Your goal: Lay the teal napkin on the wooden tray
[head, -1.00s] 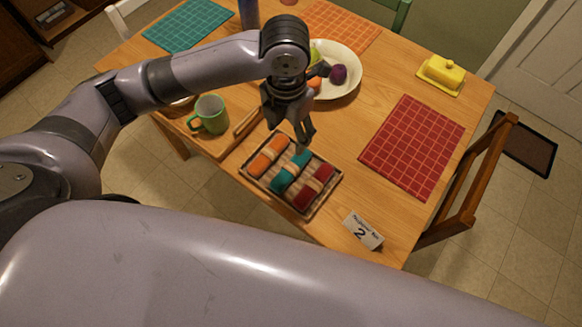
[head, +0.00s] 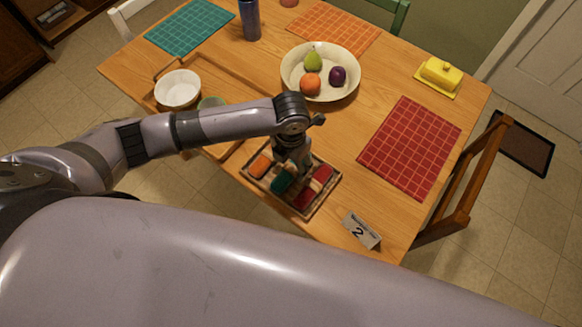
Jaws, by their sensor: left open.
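The teal napkin (head: 281,183) is rolled with a pale band and lies between two other rolled napkins in a small shallow basket (head: 331,190). My left gripper (head: 290,168) points down right over the teal napkin and hides its upper end. The gripper is open; whether its fingers touch the napkin I cannot tell. The wooden tray (head: 222,85) lies on the table behind my left forearm, which hides part of it. My right gripper is not in view.
A white bowl (head: 178,89) and a partly hidden green mug (head: 211,102) stand on the wooden tray. Orange (head: 260,165) and red (head: 304,199) napkins flank the teal one. A fruit bowl (head: 291,77) stands behind; a number card (head: 361,230) stands in front.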

